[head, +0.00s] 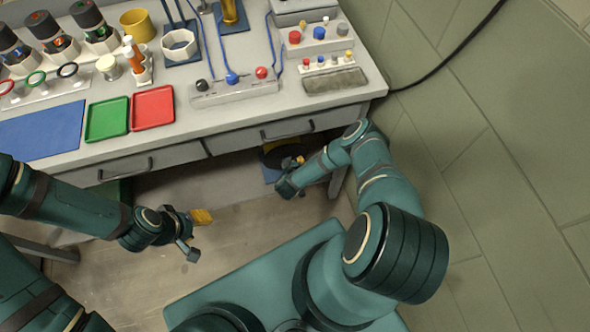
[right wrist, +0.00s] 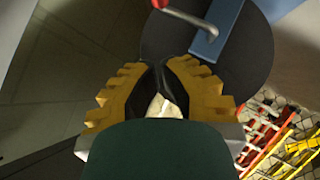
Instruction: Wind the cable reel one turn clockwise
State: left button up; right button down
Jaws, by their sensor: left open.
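The cable reel (head: 273,158) shows as a dark round disc under the bench's front edge, partly hidden by my right arm. In the right wrist view it is a large dark disc (right wrist: 240,68) with a blue bar (right wrist: 218,30) across it. A grey crank with a red end (right wrist: 180,9) shows at the top. My right gripper (head: 296,163) is just in front of the reel. Its yellow fingers (right wrist: 163,72) come together at dark tips, with no crank between them. My left gripper (head: 200,234) is open and empty above the floor, left of the reel.
The bench (head: 235,118) has drawers in its front and carries a green tray (head: 107,119), a red tray (head: 152,106) and a block with coloured knobs (head: 232,91). A tiled wall (head: 490,130) stands at right. Red and yellow racks (right wrist: 285,140) show at the lower right.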

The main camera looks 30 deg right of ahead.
jog(key=d+f, duration=0.1)
jog(key=d+f+b, duration=0.1)
jog(key=f, duration=0.1)
jog(key=w+d+f+b, duration=0.1)
jog(key=shift+d+f, duration=0.2)
jog(key=shift+f, duration=0.2)
jog(key=shift+s, duration=0.1)
